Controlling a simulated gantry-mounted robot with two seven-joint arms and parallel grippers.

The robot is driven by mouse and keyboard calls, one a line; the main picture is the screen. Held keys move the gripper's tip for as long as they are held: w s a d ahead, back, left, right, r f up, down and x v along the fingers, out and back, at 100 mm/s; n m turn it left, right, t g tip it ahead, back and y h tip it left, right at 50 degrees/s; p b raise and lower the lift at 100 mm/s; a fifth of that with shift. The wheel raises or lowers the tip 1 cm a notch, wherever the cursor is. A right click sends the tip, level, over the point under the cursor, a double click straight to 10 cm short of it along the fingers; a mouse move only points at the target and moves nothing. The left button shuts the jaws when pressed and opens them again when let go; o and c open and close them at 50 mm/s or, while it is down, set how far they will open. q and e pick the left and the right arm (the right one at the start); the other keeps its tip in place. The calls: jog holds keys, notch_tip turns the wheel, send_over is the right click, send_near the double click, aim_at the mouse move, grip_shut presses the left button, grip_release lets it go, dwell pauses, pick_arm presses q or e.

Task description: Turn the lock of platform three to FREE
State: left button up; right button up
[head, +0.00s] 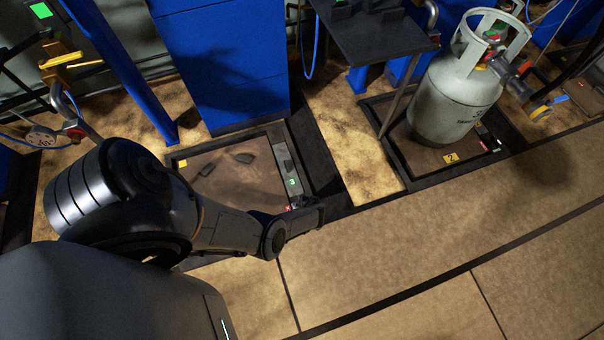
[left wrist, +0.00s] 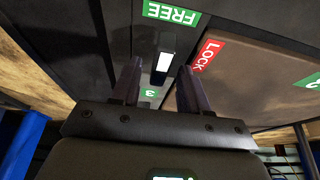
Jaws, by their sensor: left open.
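Platform three (head: 225,190) is a brown plate in a dark frame at the centre left of the head view, with a green "3" label (head: 291,182) on its right rim. My left gripper (head: 308,213) is over that rim's near end and hides the lock there. In the left wrist view the left gripper (left wrist: 160,72) is open, with a finger on each side of a small pale lock lever (left wrist: 163,64). Contact with the lever cannot be told. The green FREE label (left wrist: 171,13) is above the lever in the picture, and the red LOCK label (left wrist: 206,55) is to its right.
Platform two (head: 399,167) carries a grey gas cylinder (head: 450,100) at the right. A blue cabinet (head: 222,60) stands behind platform three, and a dark table (head: 375,40) stands behind and to the right. The floor (head: 400,255) in front is clear.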

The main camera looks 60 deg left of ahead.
pick_arm(q)
jog(key=p+v, duration=0.9)
jog(key=v, duration=0.1)
jog(key=shift+d+r+p, duration=0.2)
jog(key=shift+r+p, duration=0.05)
jog(key=shift+p, duration=0.15)
jog(key=shift+s, duration=0.1)
